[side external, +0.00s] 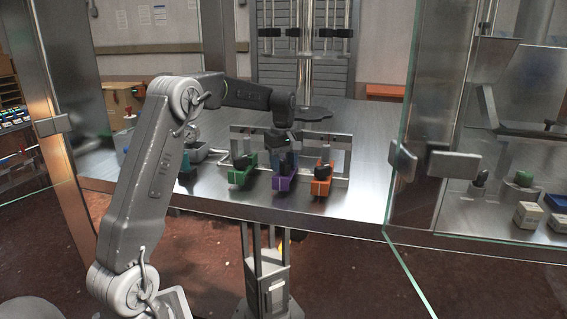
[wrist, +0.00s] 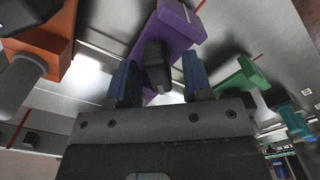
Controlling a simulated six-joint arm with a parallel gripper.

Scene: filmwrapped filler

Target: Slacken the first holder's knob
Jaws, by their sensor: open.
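Three holders with dark knobs stand in a row on the metal table: green (side external: 241,173), purple (side external: 283,183) and orange (side external: 321,184). I cannot tell from the pictures which one counts as first. My gripper (side external: 286,160) points down at the purple holder. In the wrist view the open blue fingers of my gripper (wrist: 159,80) stand on either side of the purple holder's black knob (wrist: 156,66). Whether they touch it is unclear. The purple holder (wrist: 178,28) fills the top middle, with the orange holder (wrist: 55,30) left and the green holder (wrist: 242,78) right.
A grey frame (side external: 341,155) stands behind the holders. A teal item (side external: 185,167) and a grey tray (side external: 205,152) lie left of the green holder. Glass doors (side external: 420,150) stand open at the right. The table (side external: 365,130) is clear right of the orange holder.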

